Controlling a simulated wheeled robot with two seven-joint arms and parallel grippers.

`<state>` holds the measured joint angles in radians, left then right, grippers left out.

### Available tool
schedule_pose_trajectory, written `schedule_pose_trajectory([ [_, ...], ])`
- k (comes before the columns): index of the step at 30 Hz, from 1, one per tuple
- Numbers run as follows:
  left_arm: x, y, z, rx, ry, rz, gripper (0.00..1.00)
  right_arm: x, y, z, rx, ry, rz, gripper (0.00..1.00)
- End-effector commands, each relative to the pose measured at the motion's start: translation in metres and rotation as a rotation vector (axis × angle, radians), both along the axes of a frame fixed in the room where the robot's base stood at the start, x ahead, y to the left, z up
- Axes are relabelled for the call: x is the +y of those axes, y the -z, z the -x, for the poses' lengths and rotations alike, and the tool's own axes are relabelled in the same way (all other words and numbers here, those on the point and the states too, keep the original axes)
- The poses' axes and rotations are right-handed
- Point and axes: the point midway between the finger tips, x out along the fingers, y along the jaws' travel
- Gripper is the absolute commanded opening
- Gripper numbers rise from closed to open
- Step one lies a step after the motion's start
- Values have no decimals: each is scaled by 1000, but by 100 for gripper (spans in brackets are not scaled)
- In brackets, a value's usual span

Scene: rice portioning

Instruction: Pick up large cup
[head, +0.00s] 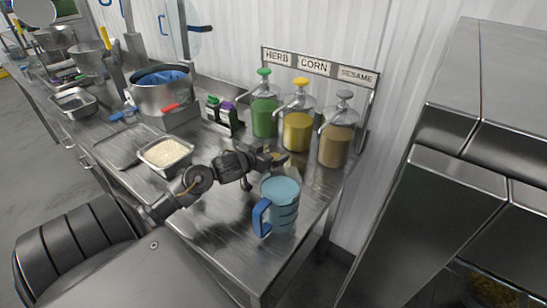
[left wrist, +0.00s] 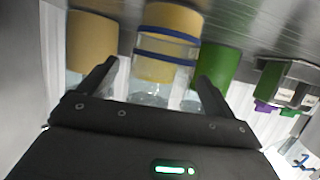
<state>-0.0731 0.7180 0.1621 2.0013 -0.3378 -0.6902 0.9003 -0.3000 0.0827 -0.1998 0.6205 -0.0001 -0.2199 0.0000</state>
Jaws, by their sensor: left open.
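A clear cup with blue bands (left wrist: 165,62) shows in the left wrist view, which is upside down, between and beyond my fingertips. In the head view the clear cup (head: 292,172) is mostly hidden by my left gripper (head: 270,160). My left gripper, also in the left wrist view (left wrist: 156,72), is open and empty; whether a finger touches the cup I cannot tell. A blue jug with a blue handle (head: 280,206) stands upright nearer the table's front right corner, just below the gripper. My right gripper is not in view.
Herb (head: 265,115), corn (head: 298,130) and sesame (head: 337,143) dispensers stand behind the cup. A tray of rice (head: 165,154) lies left of my arm. A large pot (head: 162,95) stands farther left. The table's front middle is bare.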

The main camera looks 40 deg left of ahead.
Motion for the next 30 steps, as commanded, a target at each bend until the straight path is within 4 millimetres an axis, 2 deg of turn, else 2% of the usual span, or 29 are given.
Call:
schedule_pose_trajectory([
  [6,6,9,-27,-1,-1,2,90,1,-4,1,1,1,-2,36],
  [15,6,11,-31,-1,0,0,90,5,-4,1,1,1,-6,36],
  [27,6,11,-31,-1,0,0,39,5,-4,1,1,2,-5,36],
  [30,6,10,-31,-2,-1,0,34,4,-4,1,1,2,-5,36],
])
